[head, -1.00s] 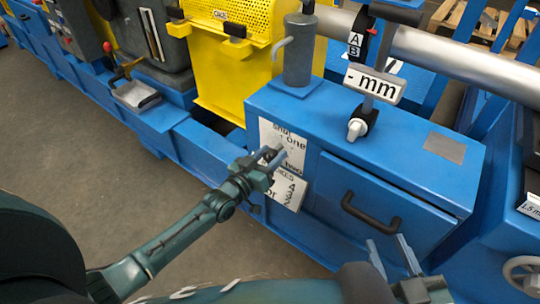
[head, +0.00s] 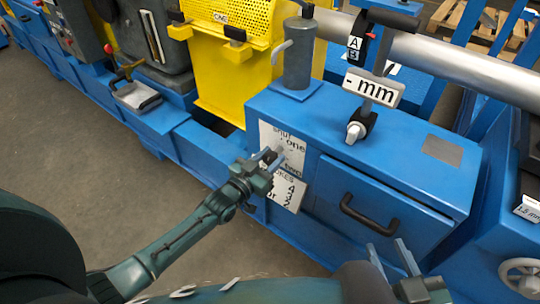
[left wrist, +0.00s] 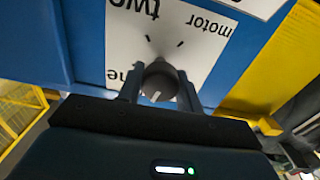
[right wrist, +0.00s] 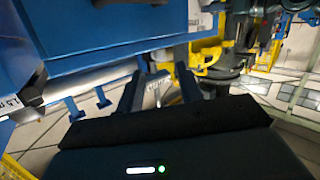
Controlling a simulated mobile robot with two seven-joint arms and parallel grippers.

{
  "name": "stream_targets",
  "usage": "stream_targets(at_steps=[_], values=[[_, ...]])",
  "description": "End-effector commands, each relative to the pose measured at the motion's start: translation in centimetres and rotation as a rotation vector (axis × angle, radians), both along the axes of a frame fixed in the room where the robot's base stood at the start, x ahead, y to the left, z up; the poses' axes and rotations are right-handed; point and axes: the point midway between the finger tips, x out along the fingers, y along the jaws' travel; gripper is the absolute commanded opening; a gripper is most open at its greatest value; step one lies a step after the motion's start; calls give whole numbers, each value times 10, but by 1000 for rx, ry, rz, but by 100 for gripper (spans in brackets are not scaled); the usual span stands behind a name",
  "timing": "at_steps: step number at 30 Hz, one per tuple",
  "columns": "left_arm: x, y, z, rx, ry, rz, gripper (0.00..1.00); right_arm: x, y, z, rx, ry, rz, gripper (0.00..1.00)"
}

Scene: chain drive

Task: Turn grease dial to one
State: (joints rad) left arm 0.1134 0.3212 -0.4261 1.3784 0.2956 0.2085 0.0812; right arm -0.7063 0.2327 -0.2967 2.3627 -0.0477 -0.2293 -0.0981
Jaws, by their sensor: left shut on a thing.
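The grease dial (left wrist: 160,82) is a dark round knob with a small white mark, on a white label plate (left wrist: 190,55). The words "two" and "motor" are readable upside down in the left wrist view, with a cut-off word left of the knob. My left gripper (left wrist: 158,92) is shut on the dial, one finger on each side. In the head view my left gripper (head: 270,160) is at the label plate (head: 294,150) and covers the dial, so its setting is hard to tell. My right gripper (head: 391,258) is open and empty, low in front of the blue cabinet.
The blue cabinet (head: 385,182) has a drawer with a black handle (head: 369,214). A second plate with numbers (head: 286,191) is under the dial plate. On top are a grey cylinder (head: 299,52) and a "- mm" sign (head: 374,87). The floor (head: 60,130) at left is clear.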

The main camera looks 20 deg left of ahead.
Motion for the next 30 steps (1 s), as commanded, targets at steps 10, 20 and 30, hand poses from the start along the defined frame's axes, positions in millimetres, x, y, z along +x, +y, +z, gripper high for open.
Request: stream_targets(at_steps=[10, 20, 30], values=[[-1, -1, 1, 305, -109, 0, 12, -5, -3, 2, -3, 99, -9, 36], [-1, -1, 0, 594, -215, 0, 12, -8, -3, 0, -7, 151, -8, 36], [-1, -1, -1, 821, -297, 0, 12, -8, -3, 0, -8, 160, -7, 36]])
